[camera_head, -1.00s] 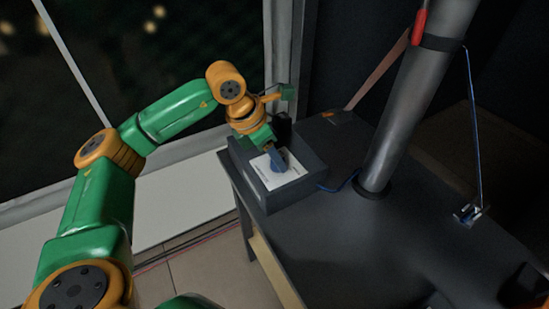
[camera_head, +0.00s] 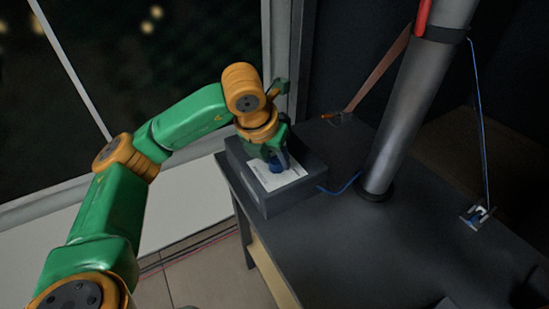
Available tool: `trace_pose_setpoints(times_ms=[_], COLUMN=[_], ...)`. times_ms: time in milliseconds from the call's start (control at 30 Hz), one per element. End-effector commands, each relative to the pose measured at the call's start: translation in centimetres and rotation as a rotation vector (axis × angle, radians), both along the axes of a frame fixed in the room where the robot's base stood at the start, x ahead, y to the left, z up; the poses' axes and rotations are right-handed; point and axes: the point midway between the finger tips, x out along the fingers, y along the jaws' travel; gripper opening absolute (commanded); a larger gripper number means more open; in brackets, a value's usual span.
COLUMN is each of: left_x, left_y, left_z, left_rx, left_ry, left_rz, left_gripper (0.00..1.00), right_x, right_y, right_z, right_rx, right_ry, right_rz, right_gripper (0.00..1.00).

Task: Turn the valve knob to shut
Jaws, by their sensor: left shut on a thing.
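The blue valve knob (camera_head: 278,162) sits on a white label plate (camera_head: 286,176) on top of a dark grey box (camera_head: 268,202). The box stands at the left corner of the dark table. My left gripper (camera_head: 274,156) reaches down from above and is shut on the knob. The gripper and wrist hide part of the knob, so its exact angle is hard to read. My right gripper does not show.
A thick grey pole (camera_head: 408,105) rises from the dark table (camera_head: 350,245) right of the box. A blue cord runs from the box toward the pole's base. A small metal clip (camera_head: 477,214) holds another blue cord at right. A window is behind my left arm.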

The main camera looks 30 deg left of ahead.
Motion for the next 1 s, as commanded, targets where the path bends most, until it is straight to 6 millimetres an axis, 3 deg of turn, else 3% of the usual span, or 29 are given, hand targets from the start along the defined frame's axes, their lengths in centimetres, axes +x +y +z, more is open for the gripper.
trace_pose_setpoints(times_ms=[500,533,600,900,1000], left_x=[0.0,0.0,0.0,0.0,-0.4], left_y=[0.0,0.0,0.0,0.0,0.0], left_z=[0.0,0.0,0.0,0.1,1.4], left_rx=[-0.001,-0.001,-0.001,-0.001,-0.002], left_ry=[0.002,0.002,0.002,0.001,-0.005], left_rz=[0.018,0.018,0.017,0.017,0.016], left_gripper=[0.00,0.52,0.70,0.74,0.74], right_x=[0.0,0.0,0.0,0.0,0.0], right_y=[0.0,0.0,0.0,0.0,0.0], right_z=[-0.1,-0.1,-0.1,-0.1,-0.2], right_rx=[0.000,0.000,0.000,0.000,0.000], right_ry=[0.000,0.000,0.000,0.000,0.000], right_rz=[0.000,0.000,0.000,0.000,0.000], right_gripper=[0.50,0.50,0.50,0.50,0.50])
